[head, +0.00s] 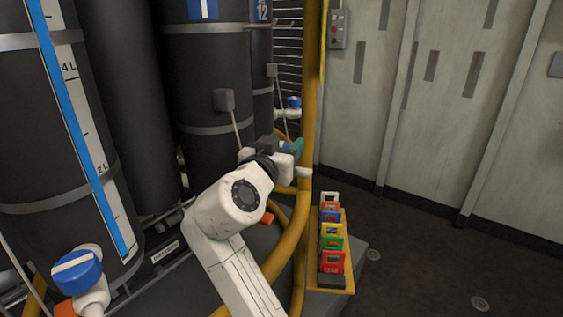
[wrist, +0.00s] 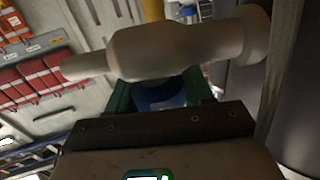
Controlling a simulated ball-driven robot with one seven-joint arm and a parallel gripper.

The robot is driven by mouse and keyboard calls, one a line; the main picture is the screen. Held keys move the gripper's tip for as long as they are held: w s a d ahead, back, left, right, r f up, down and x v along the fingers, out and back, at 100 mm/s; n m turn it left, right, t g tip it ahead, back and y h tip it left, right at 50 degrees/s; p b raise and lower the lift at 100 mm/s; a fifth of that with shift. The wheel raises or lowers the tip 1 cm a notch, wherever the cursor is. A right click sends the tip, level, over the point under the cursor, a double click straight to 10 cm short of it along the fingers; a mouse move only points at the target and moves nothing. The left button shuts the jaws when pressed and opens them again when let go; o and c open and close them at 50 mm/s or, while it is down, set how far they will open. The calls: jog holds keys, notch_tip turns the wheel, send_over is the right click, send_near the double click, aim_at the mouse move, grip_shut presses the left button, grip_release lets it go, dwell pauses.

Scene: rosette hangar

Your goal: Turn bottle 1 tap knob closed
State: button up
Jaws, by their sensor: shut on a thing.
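My gripper (head: 291,147) is at the end of the white arm, in the middle of the head view beside a yellow hose. In the wrist view its green fingers (wrist: 164,93) are shut on a blue tap knob (wrist: 158,97). A pale, tapering tap body (wrist: 165,50) crosses just beyond the knob and hides part of it. In the head view the gripper and arm mostly cover this tap. I cannot read a bottle number at it.
Another blue tap knob (head: 77,272) is at lower left, and a smaller one (head: 294,102) is behind my gripper. Dark bottles (head: 205,75) stand close on the left. A yellow hose (head: 309,130) runs upright beside my gripper. A rack of coloured tags (head: 345,278) is lower right, with open floor beyond.

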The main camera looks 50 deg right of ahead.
jog(key=shift+s+f+m+g+h+b, duration=0.1)
jog(key=shift+m+g+h+b, duration=0.1)
jog(key=shift+m+g+b, duration=0.55)
jog(key=shift+s+m+g+h+b, duration=0.1)
jog(key=shift+m+g+h+b, duration=0.15)
jog(key=shift+g, duration=0.9)
jog(key=o, duration=1)
jog(key=shift+d, duration=0.1)
jog(key=shift+c, duration=0.2)
jog(key=a, duration=1)
jog(key=shift+s+a, duration=0.4)
jog(key=shift+s, duration=0.05)
